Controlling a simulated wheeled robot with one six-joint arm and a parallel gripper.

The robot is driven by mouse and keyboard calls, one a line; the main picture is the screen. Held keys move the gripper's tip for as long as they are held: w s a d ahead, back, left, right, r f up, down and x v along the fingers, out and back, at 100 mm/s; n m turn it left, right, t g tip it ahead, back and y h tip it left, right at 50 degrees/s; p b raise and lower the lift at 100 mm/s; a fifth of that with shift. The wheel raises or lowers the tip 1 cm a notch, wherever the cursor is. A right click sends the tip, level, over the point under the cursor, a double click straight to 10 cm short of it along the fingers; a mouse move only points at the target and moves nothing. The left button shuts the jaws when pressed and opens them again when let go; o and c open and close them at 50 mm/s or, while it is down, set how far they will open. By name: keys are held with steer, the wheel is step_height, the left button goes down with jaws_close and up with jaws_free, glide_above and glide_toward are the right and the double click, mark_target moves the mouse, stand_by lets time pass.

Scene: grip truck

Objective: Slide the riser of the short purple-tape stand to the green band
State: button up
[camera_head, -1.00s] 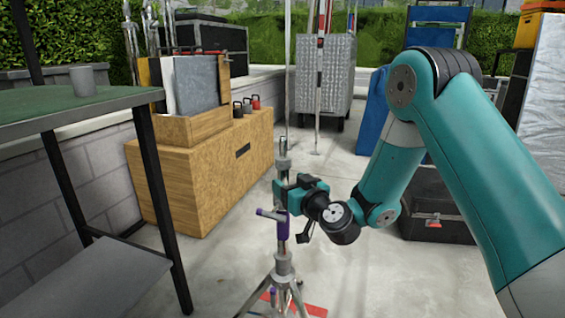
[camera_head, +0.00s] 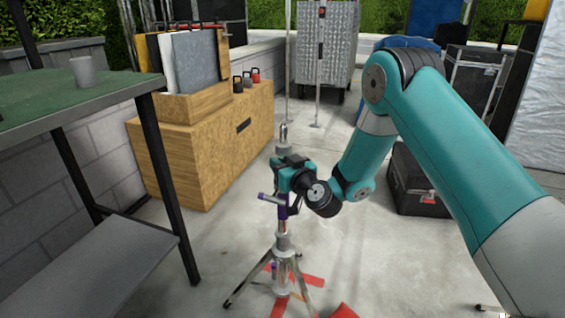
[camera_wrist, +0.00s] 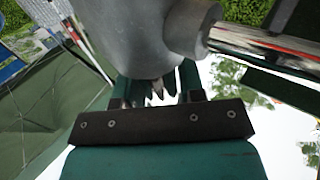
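The short purple-tape stand (camera_head: 283,243) is a slim grey tripod in the middle of the head view, upright on the floor with its legs spread. I cannot make out the green band.
A green-topped table (camera_head: 60,112) stands at the left. A wooden cabinet (camera_head: 205,150) is behind the stand, and a black case (camera_head: 420,185) lies to the right. Red marks (camera_head: 300,277) are on the floor around the tripod feet. Open concrete lies right of the stand.

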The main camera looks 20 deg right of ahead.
mark_target(285, 145)
jaws_close()
steer(key=shift+r+p, duration=2.5)
steer(key=shift+r, duration=0.75)
steer(key=shift+f, duration=0.1)
steer(key=o, duration=0.7)
jaws_free()
steer(key=shift+f, duration=0.1)
